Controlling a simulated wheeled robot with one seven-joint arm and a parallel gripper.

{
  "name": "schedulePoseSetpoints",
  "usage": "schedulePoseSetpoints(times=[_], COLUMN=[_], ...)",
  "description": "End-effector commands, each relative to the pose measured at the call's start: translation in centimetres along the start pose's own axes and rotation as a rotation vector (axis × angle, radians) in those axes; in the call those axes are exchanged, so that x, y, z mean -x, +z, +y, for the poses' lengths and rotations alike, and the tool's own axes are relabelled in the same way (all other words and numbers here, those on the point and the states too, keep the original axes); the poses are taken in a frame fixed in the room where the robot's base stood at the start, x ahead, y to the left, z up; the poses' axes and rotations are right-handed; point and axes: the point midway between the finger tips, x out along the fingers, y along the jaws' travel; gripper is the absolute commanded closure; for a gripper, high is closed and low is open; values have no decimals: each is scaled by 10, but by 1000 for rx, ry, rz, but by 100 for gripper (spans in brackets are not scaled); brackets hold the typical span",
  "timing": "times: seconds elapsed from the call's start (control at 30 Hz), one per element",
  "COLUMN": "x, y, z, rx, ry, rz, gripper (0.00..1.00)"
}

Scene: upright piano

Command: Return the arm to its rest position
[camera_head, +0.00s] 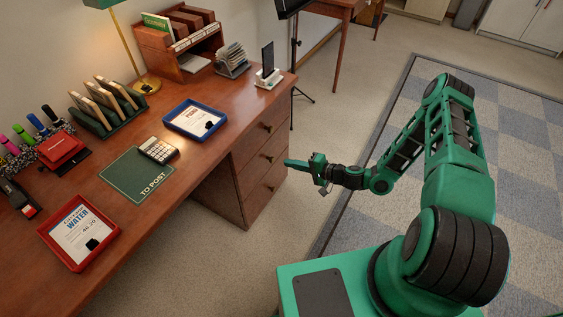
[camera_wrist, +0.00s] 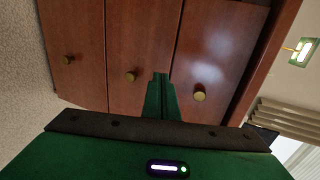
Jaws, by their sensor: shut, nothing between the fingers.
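My green arm (camera_head: 452,150) is bent, with its elbow raised at the right of the head view and its forearm reaching left toward the desk. My gripper (camera_head: 287,162) is shut and empty. It points at the desk's drawer side, out over the floor and apart from the desk as far as I can see. In the wrist view my gripper (camera_wrist: 161,77) shows its two green fingers together in front of the brown drawer fronts (camera_wrist: 135,50).
The wooden desk (camera_head: 205,160) at left bears a red tray (camera_head: 114,234), a blue tray (camera_head: 167,120), a calculator (camera_head: 158,150) and a green mat (camera_head: 118,188). A black stand (camera_head: 294,80) stands beyond the drawers. A checkered rug (camera_head: 520,150) lies right, its surface clear.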

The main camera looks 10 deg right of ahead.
Motion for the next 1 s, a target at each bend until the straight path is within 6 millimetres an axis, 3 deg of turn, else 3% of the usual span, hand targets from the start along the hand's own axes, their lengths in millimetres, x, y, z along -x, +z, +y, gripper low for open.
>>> schedulePoseSetpoints(times=[0.37,0.57,0.77,1.0], x=[12,20,45,88], y=[0,1,3,2], z=[0,-12,-33,-55], rx=[1,67,197,325], ry=[1,41,150,315], rz=[-2,-64,-193,-322], gripper=[100,100,100,100])
